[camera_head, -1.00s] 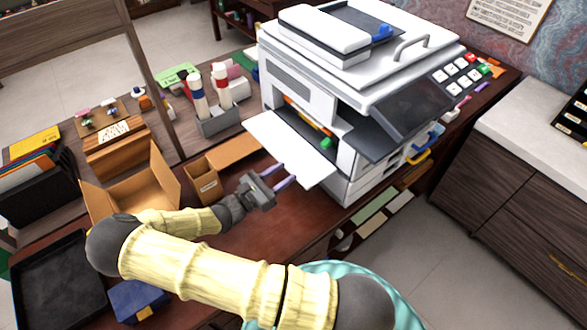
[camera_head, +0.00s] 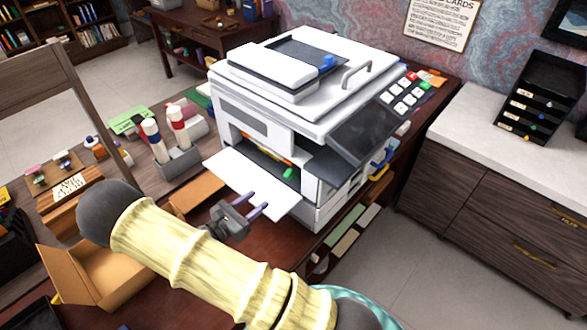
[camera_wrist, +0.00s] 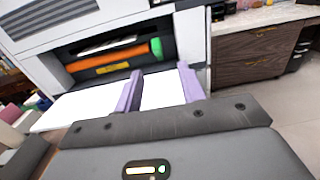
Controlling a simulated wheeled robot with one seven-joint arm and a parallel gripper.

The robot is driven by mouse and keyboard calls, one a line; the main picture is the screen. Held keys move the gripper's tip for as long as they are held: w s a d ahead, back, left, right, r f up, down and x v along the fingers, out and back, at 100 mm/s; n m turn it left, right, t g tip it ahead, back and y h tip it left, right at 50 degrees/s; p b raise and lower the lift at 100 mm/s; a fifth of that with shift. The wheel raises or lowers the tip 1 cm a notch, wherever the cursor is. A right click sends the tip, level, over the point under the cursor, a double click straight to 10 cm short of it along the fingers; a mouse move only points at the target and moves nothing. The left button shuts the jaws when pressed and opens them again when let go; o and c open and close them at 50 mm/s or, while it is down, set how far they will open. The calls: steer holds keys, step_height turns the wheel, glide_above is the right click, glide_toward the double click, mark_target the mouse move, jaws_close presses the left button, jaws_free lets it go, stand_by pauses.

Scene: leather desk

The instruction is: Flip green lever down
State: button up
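The white printer (camera_head: 232,98) stands on the desk with its front open and a white flap (camera_head: 225,170) folded out. The green lever (camera_head: 291,174) is inside the opening, at its right side. In the wrist view the green lever (camera_wrist: 156,48) sits at the right end of an orange roller (camera_wrist: 112,55). Whether it points up or down is too small to tell. My gripper (camera_head: 258,201) is at the flap's front edge, short of the lever. In the wrist view its two purple fingers (camera_wrist: 160,80) are apart, with nothing held between them.
A dark control panel (camera_head: 365,125) juts out above the opening on the right. An open cardboard box (camera_head: 95,270) and a holder with marker-like bottles (camera_head: 178,160) are to the left. A white-topped cabinet (camera_head: 480,120) stands across a floor gap at right.

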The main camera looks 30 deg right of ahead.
mark_target(286, 174)
steer(key=p+x, duration=0.2)
steer(key=x, duration=0.3)
steer(key=p+x, duration=0.2)
steer(key=x, duration=0.3)
steer(key=w+p+x, duration=0.1)
steer(key=p+x, duration=0.1)
steer(key=x, duration=0.4)
steer(key=shift+a+f, duration=0.1)
steer(key=shift+s, duration=0.15)
jaws_close()
